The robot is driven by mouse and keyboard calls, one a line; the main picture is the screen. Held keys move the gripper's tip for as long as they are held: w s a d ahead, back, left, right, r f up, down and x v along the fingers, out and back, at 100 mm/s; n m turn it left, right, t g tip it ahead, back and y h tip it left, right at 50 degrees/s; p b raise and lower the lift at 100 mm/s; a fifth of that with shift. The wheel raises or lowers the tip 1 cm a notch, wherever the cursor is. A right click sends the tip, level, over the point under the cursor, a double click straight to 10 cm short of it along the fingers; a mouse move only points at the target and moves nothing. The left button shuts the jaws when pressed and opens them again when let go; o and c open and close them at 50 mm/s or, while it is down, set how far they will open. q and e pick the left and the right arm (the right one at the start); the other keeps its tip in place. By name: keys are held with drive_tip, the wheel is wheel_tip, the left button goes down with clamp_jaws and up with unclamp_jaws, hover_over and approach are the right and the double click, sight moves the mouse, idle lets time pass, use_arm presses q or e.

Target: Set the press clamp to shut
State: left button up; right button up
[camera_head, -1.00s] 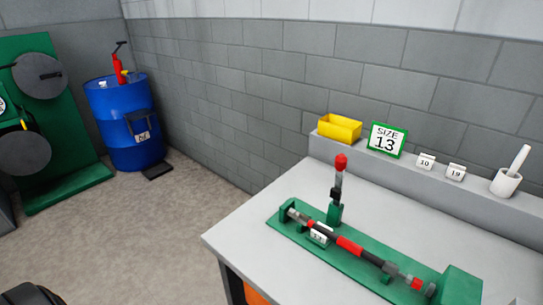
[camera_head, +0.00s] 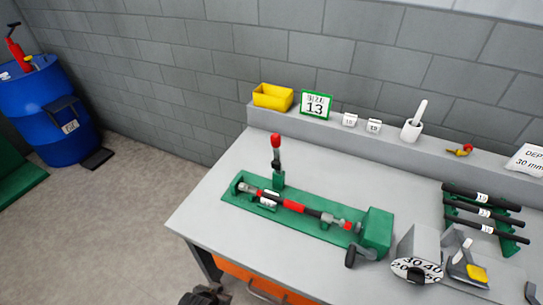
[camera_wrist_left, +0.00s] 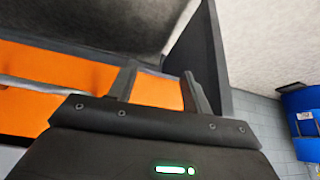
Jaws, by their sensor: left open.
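A green press fixture (camera_head: 330,232) lies along the bench top in the head view. A clamp lever with a red knob (camera_head: 276,143) stands upright at its back left, on a small green block. A red, black and grey tool (camera_head: 295,206) lies along the fixture. A green box with a black handle (camera_head: 351,256) is at the fixture's right end. My left gripper (camera_wrist_left: 162,80) is open and empty in the left wrist view, facing the orange front below the bench. In the head view, part of it (camera_head: 205,296) shows at the bottom edge, well below the lever. My right gripper is out of view.
A dial (camera_head: 417,270) and a green rack (camera_head: 480,210) stand on the right. The bench's left front is clear.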

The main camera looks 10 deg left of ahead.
use_arm(q)
drive_tip(key=w+d+r+t+p, duration=0.2)
drive_tip(key=w+r+p, duration=0.1)
drive_tip(key=r, duration=1.3)
drive_tip(key=t+h+p, duration=0.2)
drive_tip(key=t+p, duration=0.1)
drive_tip(key=t, duration=0.7)
approach(274, 144)
drive_tip(key=w, duration=0.1)
drive_tip(key=shift+n, duration=0.4)
drive_tip(key=w, duration=0.3)
drive_tip(key=w+d+p, duration=0.1)
drive_tip(key=w, duration=0.1)
drive_tip(key=w+p, duration=0.1)
drive_tip(key=w, duration=0.2)
drive_tip(key=shift+w+d, duration=0.35)
drive_tip(key=shift+w, duration=0.05)
drive_tip(key=shift+w+d, duration=0.15)
drive_tip(key=shift+w, duration=0.7)
clamp_jaws()
